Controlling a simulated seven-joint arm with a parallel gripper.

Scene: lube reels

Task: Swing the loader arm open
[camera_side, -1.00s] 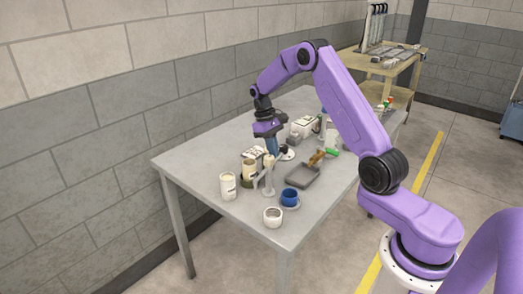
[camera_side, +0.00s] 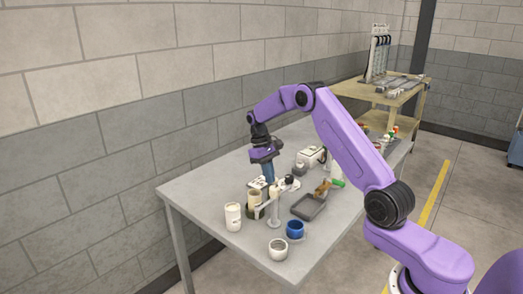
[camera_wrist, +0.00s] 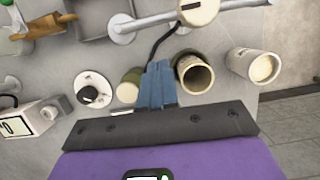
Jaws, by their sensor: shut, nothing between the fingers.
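The loader arm (camera_side: 274,207) is a pale post with a thin bar across its top, standing on the near part of the table. In the wrist view its white bar (camera_wrist: 150,20) crosses the top edge, with a round cream cap (camera_wrist: 198,10) on it; part of it is cut off. My gripper (camera_side: 269,182) points down just behind the post. In the wrist view its blue fingers (camera_wrist: 157,72) are shut together and empty. They are below the bar in the picture, apart from it, between an open-topped cylinder (camera_wrist: 194,74) and a smaller greenish one (camera_wrist: 129,88).
A white canister (camera_side: 233,217), a white cup (camera_side: 278,250) and a blue cup (camera_side: 295,230) stand near the front. A grey tray (camera_side: 308,208) lies to the right. A disc with a black knob (camera_wrist: 92,91) and a white box (camera_wrist: 36,122) are left of my fingers.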

